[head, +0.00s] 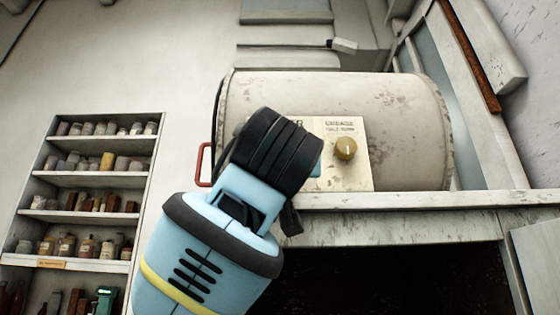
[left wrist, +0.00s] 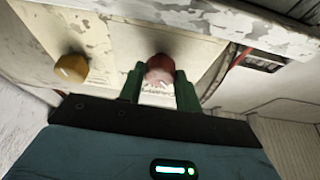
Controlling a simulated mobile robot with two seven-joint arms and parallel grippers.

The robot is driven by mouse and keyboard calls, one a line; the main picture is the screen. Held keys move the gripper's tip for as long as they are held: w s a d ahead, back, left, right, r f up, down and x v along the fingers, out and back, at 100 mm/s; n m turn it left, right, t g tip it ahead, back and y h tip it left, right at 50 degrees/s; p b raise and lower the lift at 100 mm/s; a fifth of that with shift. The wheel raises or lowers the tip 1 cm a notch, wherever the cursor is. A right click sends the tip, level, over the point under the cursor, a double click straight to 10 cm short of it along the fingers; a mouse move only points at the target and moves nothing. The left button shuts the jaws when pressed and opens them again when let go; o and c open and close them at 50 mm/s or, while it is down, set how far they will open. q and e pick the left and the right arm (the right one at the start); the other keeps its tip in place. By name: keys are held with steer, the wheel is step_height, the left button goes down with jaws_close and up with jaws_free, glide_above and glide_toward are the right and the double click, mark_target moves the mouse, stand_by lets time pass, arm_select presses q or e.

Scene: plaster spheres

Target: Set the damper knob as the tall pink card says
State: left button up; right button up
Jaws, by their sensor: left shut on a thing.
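A red knob (left wrist: 160,66) sits on the cream panel (left wrist: 115,45) in the left wrist view. The green fingers of my left gripper (left wrist: 160,78) are on either side of it, shut on it. In the head view my left arm covers this knob and the left part of the panel (head: 357,178); a label there shows only "ER" at its end. An ochre knob with a pale pointer mark (head: 345,148) is on the right half of the panel; it also shows in the left wrist view (left wrist: 71,68). The tall pink card is not in view. My right gripper is not in view.
The panel is on the front of a large, worn off-white drum (head: 330,95) above a pale ledge (head: 420,200). A red handle (head: 201,165) is at the drum's left. A shelf unit with several jars (head: 95,178) stands on the left.

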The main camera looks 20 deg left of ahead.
arm_select(q)
steer(key=shift+a+r+m+h, duration=0.1)
steer(key=shift+m+h, duration=0.85)
steer(key=shift+m, duration=1)
steer(key=shift+a+f+m+h, duration=0.1)
steer(key=shift+m+h, duration=0.9)
steer(key=shift+m, duration=1)
steer(key=shift+a+r+m+h, duration=0.1)
steer(key=shift+m+h, duration=0.85)
steer(key=shift+m, duration=1)
steer(key=o, duration=1)
steer(key=shift+s, duration=0.15)
steer(key=v, duration=0.7)
steer(key=shift+s, duration=0.35)
